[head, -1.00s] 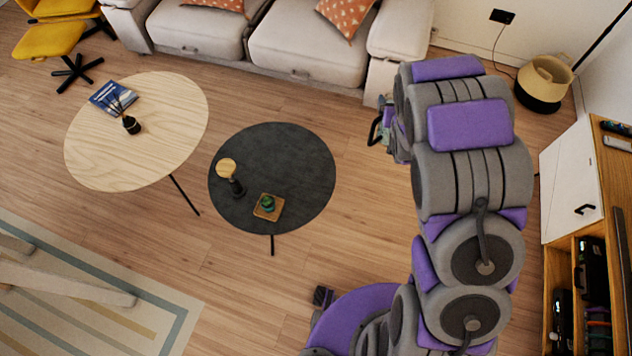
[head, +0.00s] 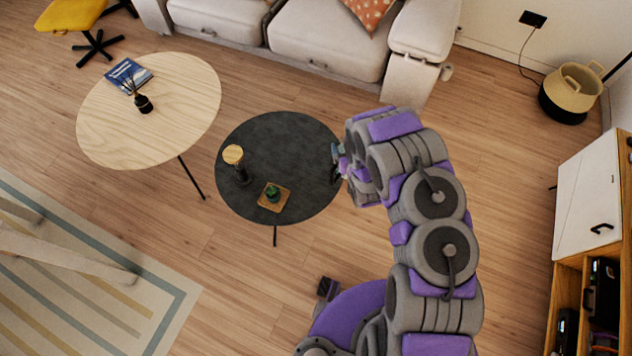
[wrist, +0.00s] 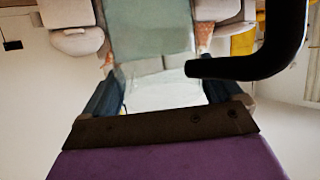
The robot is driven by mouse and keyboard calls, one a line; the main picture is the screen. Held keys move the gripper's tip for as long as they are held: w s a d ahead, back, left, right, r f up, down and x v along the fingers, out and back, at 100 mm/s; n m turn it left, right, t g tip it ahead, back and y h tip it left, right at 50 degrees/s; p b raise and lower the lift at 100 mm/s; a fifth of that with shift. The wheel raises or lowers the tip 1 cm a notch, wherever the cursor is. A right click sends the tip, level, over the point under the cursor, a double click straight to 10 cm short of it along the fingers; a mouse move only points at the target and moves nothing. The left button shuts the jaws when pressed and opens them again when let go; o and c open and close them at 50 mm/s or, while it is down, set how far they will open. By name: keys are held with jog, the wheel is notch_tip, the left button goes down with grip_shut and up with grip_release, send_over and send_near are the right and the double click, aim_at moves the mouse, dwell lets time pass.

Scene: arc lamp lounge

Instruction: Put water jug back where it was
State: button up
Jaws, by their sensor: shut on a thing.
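My gripper (wrist: 163,92) is shut on the water jug (wrist: 150,30). The jug is pale green and see-through, with a black handle (wrist: 265,62) at the right in the wrist view. In the head view my gripper (head: 340,162) is at the right edge of the round dark table (head: 290,145) in the picture. Only a small part of the jug shows there, the rest being hidden by my arm. I cannot tell its height above the table. The wrist view looks upside down.
On the dark table stand a dark grinder with a wooden top (head: 234,155) and a small green plant on a wooden coaster (head: 283,203). The table's right part looks clear. A pale wooden table (head: 180,100), a sofa (head: 325,50) and a cabinet (head: 585,205) stand around.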

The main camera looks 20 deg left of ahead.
jog(key=s+a+f+n+g+y+b, duration=0.1)
jog(key=s+a+f, duration=0.3)
jog(key=s+f, duration=0.3)
jog(key=s+a+f+n+y, duration=0.1)
jog(key=s+a+f+y, duration=0.1)
jog(key=s+a+f, duration=0.35)
jog(key=w+a+f+b, duration=0.1)
jog(key=w+f+b, duration=0.2)
jog(key=w, duration=0.4)
jog(key=w+a+f+b, duration=0.1)
jog(key=w+f+b, duration=0.2)
jog(key=w, duration=0.3)
jog(key=shift+w+a+f+g+b, duration=0.2)
jog(key=shift+w+a+g+b, duration=0.15)
jog(key=shift+b, duration=0.25)
jog(key=o, duration=1.7)
jog(key=shift+d+f, duration=0.1)
jog(key=shift+o, duration=0.2)
jog(key=shift+s, duration=0.1)
jog(key=p+v, duration=0.3)
jog(key=v, duration=0.9)
